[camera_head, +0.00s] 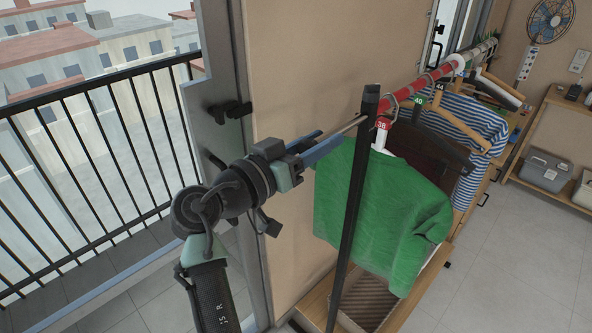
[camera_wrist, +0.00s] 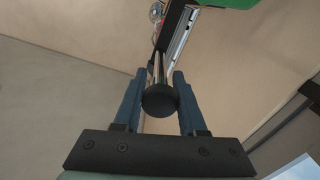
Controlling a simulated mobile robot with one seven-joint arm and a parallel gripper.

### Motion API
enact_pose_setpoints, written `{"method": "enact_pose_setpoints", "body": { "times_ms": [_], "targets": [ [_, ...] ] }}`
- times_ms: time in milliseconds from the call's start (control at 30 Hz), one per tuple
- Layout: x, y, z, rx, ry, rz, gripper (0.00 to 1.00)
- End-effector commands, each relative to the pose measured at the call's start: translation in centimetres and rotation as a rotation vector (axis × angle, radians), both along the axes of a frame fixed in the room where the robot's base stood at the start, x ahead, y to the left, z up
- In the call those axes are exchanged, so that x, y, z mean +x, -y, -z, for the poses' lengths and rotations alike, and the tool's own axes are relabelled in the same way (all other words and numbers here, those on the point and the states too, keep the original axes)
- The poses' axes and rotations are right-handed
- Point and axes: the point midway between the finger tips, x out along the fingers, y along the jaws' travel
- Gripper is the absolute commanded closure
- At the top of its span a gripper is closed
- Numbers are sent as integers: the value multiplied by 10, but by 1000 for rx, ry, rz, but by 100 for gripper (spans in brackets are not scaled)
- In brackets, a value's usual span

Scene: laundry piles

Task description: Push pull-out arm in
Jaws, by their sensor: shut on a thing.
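The pull-out arm (camera_head: 351,125) is a thin metal rod that sticks out leftward from the rack's black post (camera_head: 355,185). In the wrist view its round black end knob (camera_wrist: 160,101) sits between my two blue fingers, with the rod running away behind it. My gripper (camera_head: 331,139) is shut on the pull-out arm at its outer end. In the head view the fingers hide the knob and the end of the rod.
A beige wall panel (camera_head: 300,75) stands close behind my gripper. A balcony railing (camera_head: 100,130) is at the left. The floor at right (camera_head: 510,260) is clear.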

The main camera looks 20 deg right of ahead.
Motion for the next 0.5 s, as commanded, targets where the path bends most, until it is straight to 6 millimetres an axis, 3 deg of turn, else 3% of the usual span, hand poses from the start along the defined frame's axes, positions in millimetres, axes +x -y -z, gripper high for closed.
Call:
{"method": "enact_pose_setpoints", "body": {
  "times_ms": [33,233,500],
  "targets": [
    [3,14,6,0,8,7,100],
    [19,57,4,-1,6,6,100],
    [31,86,1,-2,3,1,100]
  ]
}}
